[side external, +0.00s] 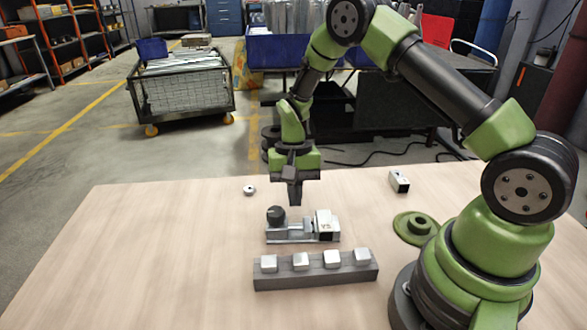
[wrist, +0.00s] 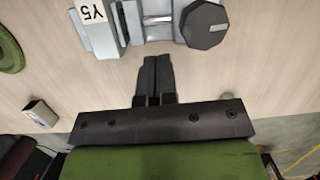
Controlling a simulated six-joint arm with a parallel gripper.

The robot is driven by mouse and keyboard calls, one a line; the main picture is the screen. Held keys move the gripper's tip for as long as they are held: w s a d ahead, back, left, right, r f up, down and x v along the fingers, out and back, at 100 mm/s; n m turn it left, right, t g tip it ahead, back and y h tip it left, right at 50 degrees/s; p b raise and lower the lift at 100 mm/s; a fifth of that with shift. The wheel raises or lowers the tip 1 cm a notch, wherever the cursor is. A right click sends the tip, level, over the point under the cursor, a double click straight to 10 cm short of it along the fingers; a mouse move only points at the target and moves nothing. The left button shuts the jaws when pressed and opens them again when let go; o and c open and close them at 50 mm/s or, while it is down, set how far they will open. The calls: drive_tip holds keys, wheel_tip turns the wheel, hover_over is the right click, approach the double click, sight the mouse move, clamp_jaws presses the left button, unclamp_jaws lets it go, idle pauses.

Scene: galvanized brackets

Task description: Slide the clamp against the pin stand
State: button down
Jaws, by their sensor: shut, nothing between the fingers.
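The clamp (side external: 303,230) is a grey metal vise-like piece with a black knob at its left end in the side view, lying on the table. In the wrist view the clamp (wrist: 152,22) shows at the top edge, with a "Y5" label and the dark knob at right. A long dark bar with several silver blocks on top, apparently the pin stand (side external: 316,277), lies nearer the side camera, with a narrow gap to the clamp. My gripper (side external: 295,203) is shut and empty, pointing down just behind the clamp. Its fingertips (wrist: 154,60) appear apart from the clamp.
A green flanged disc (side external: 416,229) lies right of the clamp, near my base. A small metal block (side external: 399,182) lies at the back right and a small round washer (side external: 249,190) at the back left. The table's left side is clear.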

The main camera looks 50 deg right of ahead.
drive_tip(key=s+a+v, duration=0.1)
drive_tip(key=v, duration=0.4)
drive_tip(key=t+h, duration=0.3)
approach(271, 210)
drive_tip(key=s+a+f, duration=0.6)
drive_tip(key=s+a, duration=0.1)
drive_tip(key=shift+s+a+f, duration=0.2)
drive_tip(key=shift+s, duration=0.15)
drive_tip(key=w+d, duration=0.5)
drive_tip(key=w+d+f, duration=0.1)
drive_tip(key=w+d, duration=0.2)
drive_tip(key=shift+w+d, duration=0.2)
drive_tip(key=shift+f, duration=0.35)
drive_tip(key=shift+a, duration=0.1)
